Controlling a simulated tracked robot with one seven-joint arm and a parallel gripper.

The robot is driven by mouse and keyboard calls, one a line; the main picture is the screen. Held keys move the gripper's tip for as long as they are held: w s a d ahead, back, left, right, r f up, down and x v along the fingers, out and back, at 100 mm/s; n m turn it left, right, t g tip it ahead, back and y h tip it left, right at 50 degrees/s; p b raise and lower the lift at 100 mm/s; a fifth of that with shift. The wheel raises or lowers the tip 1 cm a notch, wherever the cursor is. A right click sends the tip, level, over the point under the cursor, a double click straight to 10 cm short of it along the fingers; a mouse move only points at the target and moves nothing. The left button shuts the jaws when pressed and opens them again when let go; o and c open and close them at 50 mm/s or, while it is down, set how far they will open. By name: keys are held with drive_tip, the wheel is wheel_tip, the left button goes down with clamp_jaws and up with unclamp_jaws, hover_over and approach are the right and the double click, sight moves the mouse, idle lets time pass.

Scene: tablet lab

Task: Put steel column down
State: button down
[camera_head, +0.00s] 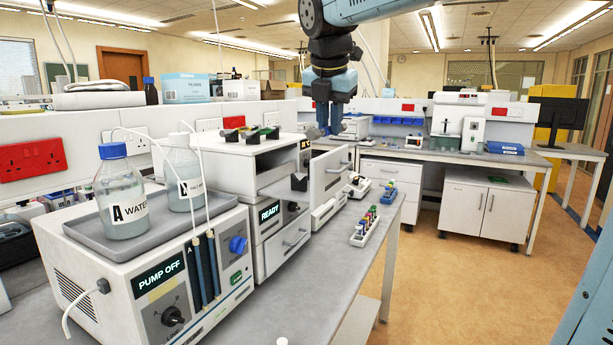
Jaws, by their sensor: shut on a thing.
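My gripper (329,128) hangs from the arm at the top middle, pointing down, in front of the upper part of the instrument stack. It is shut on the steel column. Only a small grey piece (313,133) shows at the fingertips, left of them; the rest of the column is too small or hidden to make out. The grey bench top (297,308) lies below. A small white rack (366,236) with several coloured-top vials stands on it near the right edge.
The instrument stack (268,215) reads READY, with an open door or drawer front (331,172) sticking out right.

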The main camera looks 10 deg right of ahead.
drive_tip(key=shift+a, duration=0.1)
drive_tip(key=shift+w, duration=0.2)
drive_tip(key=w+a+f, duration=0.1)
drive_tip(key=w+f, duration=0.2)
drive_tip(key=w, duration=0.1)
drive_tip(key=w+f, duration=0.2)
drive_tip(key=w, duration=0.2)
drive_tip(key=w+a+f, duration=0.1)
drive_tip(key=w+f, duration=0.2)
drive_tip(key=w, duration=0.1)
drive_tip(key=shift+w+a+f, duration=0.15)
drive_tip(key=shift+a+f, duration=0.15)
drive_tip(key=shift+w+f, duration=0.45)
drive_tip(key=shift+f, duration=0.05)
drive_tip(key=shift+w+a+f, duration=0.1)
drive_tip(key=shift+w+f, duration=0.05)
drive_tip(key=shift+f, duration=1.35)
drive_tip(key=shift+f, duration=0.2)
drive_tip(key=c, duration=1)
unclamp_jaws()
drive_tip(key=shift+c, duration=0.2)
